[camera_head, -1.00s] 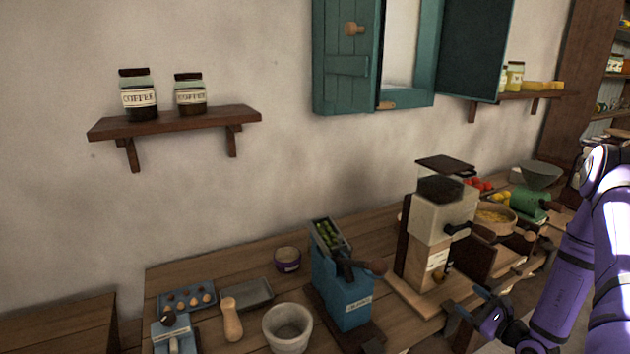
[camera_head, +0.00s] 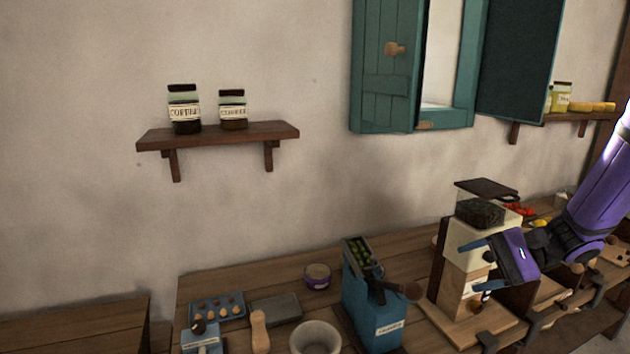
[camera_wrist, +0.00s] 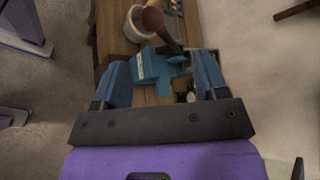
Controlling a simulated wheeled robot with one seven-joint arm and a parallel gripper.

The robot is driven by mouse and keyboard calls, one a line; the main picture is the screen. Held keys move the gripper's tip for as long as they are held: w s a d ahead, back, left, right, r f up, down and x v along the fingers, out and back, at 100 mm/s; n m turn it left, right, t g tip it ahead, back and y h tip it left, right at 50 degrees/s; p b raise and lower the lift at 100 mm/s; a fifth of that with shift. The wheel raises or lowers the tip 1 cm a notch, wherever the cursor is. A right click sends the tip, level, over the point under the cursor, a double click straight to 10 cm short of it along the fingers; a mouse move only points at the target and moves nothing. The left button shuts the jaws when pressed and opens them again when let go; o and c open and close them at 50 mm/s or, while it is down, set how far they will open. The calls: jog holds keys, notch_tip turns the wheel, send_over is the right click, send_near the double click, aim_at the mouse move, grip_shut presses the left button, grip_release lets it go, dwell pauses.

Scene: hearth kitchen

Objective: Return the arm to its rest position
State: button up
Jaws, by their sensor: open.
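My gripper (camera_head: 472,262) is at the right of the head view, in front of the coffee grinder with a cream body (camera_head: 467,250). Its blue fingers are apart and nothing shows between them. In the wrist view my gripper (camera_wrist: 165,82) also shows open fingers, with the blue hand-cranked machine (camera_wrist: 158,68) beyond them. I cannot tell whether a finger touches the grinder. My purple arm reaches in from the right edge of the head view and hides part of the counter.
The wooden counter (camera_head: 250,278) holds a blue machine (camera_head: 372,305), a white mortar (camera_head: 316,338), a purple-banded bowl (camera_head: 317,277) and a blue egg tray (camera_head: 217,306). A wall shelf (camera_head: 220,135) carries two coffee jars.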

jog(key=s+r+n+t+h, duration=0.3)
jog(key=s+r+n+h, duration=0.6)
jog(key=s, duration=1)
jog(key=shift+r+t+h, duration=0.3)
jog(key=shift+r+h, duration=1.9)
jog(key=shift+r, duration=1.2)
